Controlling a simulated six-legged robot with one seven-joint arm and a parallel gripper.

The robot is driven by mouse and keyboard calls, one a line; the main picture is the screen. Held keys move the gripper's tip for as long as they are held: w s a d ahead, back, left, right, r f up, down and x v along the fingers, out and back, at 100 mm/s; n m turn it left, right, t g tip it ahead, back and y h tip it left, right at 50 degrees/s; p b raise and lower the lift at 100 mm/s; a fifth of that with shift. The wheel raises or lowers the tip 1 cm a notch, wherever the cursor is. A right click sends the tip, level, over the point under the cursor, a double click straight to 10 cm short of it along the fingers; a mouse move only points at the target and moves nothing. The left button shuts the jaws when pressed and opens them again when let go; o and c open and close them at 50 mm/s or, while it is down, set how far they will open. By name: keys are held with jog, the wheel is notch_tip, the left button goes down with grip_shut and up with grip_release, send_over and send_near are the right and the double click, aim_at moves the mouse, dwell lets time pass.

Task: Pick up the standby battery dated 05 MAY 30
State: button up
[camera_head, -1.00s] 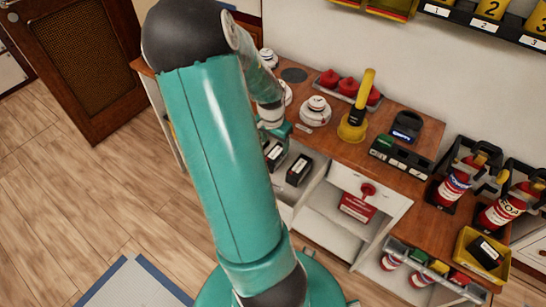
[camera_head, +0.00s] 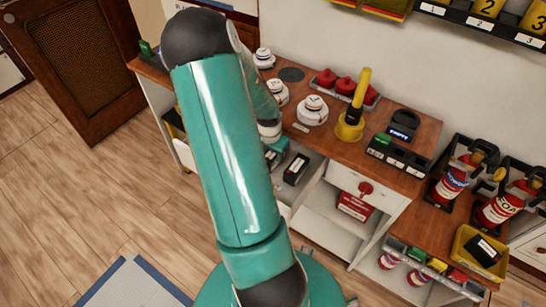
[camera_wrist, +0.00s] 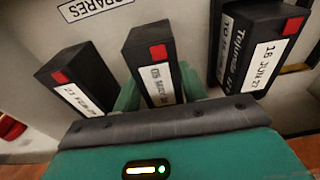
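In the wrist view, a black battery with a red square and a white label (camera_wrist: 157,72) stands in the middle. Its label is small and seems to read 05 MAY 30. The green fingers of my gripper (camera_wrist: 160,92) are on either side of it, close to its sides; whether they press on it I cannot tell.
In the wrist view, another battery (camera_wrist: 68,82) with a hard-to-read label is at left, and one marked 18 JUN 27 (camera_wrist: 257,50) is at right. A SPARES sign (camera_wrist: 95,8) is behind. In the head view, white detectors (camera_head: 313,111) and a yellow-handled tool (camera_head: 352,120) stand on the counter.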

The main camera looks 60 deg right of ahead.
grip_shut()
jog(key=shift+r, duration=0.1)
